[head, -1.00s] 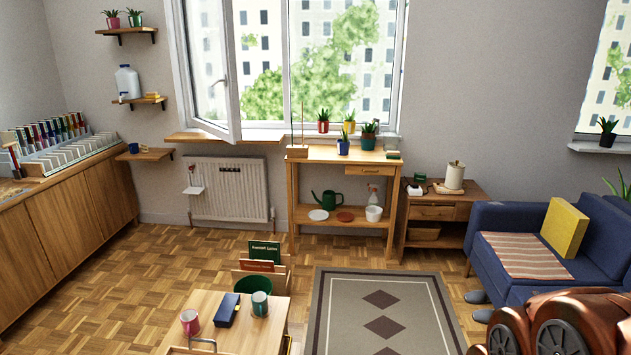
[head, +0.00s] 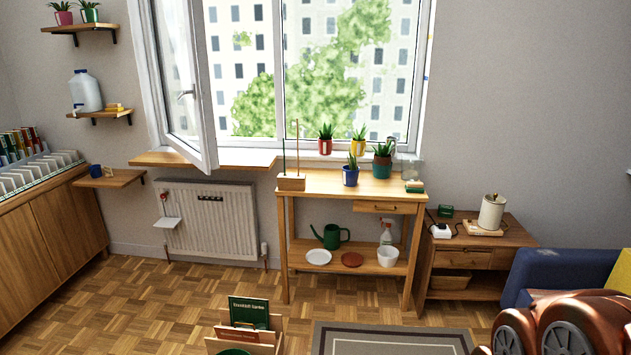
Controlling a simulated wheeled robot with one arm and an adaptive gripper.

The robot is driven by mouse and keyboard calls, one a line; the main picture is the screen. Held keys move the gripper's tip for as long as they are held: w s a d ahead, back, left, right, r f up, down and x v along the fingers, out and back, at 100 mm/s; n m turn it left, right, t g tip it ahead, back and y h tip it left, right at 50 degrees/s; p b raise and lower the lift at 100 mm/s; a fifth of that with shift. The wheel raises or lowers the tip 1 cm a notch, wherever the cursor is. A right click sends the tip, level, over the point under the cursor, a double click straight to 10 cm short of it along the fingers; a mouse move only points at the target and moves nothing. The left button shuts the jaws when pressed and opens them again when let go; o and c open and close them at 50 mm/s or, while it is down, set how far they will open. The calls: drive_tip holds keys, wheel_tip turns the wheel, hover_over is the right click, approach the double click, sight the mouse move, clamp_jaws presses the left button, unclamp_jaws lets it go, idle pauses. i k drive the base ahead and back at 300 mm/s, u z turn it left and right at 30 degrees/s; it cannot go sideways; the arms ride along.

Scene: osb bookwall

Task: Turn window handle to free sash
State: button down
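The window sash (head: 205,85) at the left of the window stands swung inward into the room, its lower corner above the wooden sill board. My arm (head: 565,325) shows as brown-red rounded links at the lower right. My gripper is not in view, and nothing of mine touches the window.
A wooden plant table (head: 335,186) with potted plants stands below the window, right of the radiator (head: 208,222). A book box (head: 245,340) is at the bottom, beside a rug (head: 390,340). Parquet floor (head: 150,300) is clear before the radiator. A side cabinet (head: 485,255) and sofa (head: 550,275) are right.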

sight(204, 156)
drive_tip(key=i, duration=3.15)
drive_tip(key=u, duration=1.3)
